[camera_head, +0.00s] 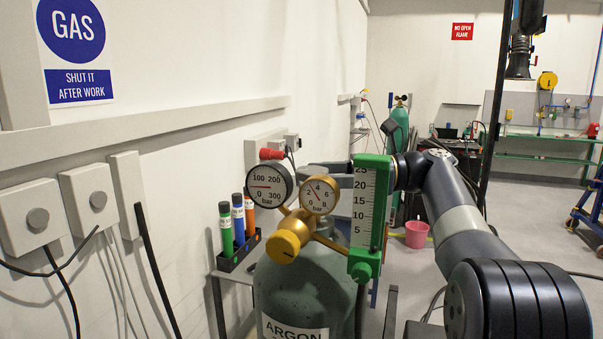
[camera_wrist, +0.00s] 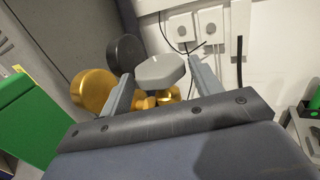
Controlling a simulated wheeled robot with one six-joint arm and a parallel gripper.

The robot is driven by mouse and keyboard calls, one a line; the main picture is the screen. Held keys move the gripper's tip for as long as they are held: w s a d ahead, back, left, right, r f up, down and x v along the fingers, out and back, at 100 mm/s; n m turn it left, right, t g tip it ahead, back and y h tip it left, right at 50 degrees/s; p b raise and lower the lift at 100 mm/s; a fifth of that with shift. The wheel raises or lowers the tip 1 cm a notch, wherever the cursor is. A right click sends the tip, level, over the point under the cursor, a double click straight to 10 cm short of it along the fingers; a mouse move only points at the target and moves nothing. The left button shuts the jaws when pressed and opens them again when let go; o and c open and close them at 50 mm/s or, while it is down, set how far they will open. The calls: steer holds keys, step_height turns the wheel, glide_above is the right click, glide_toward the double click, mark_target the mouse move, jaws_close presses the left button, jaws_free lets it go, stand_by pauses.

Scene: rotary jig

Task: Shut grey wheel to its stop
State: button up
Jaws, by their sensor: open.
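The grey wheel (camera_wrist: 160,71) shows in the wrist view, on top of brass fittings. My gripper (camera_wrist: 159,70) is open, with one finger on each side of the wheel. The fingertips look close to its edges; I cannot tell whether they touch. In the head view the wheel is hidden behind the gauges and the green flowmeter (camera_head: 369,215). My arm reaches in from the right behind the flowmeter, and most of my gripper is hidden there. The wheel belongs to the green argon cylinder (camera_head: 300,292).
A rack (camera_head: 240,252) of coloured tubes stands by the wall. Wall boxes (camera_head: 90,198) with cables are at left. A pink bucket (camera_head: 416,234) stands behind.

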mark_target(302, 169)
steer(key=shift+s+a, duration=0.1)
steer(key=shift+a, duration=2.15)
steer(key=shift+c, duration=0.2)
steer(key=c, duration=0.7)
steer(key=shift+o, duration=0.2)
steer(key=shift+m+t, duration=0.3)
steer(key=shift+t, duration=0.2)
steer(key=m+t, duration=0.2)
steer(key=t, duration=0.1)
steer(key=shift+t, duration=0.3)
steer(key=shift+w+d+m+t+h, duration=0.1)
steer(key=shift+w+m+t+h, duration=0.15)
steer(key=shift+m+t+h, duration=0.55)
steer(key=shift+w+d+m+t+h, duration=0.1)
steer(key=shift+w+m+t+h, duration=0.2)
steer(key=shift+m+t, duration=1)
steer(key=shift+t, duration=0.4)
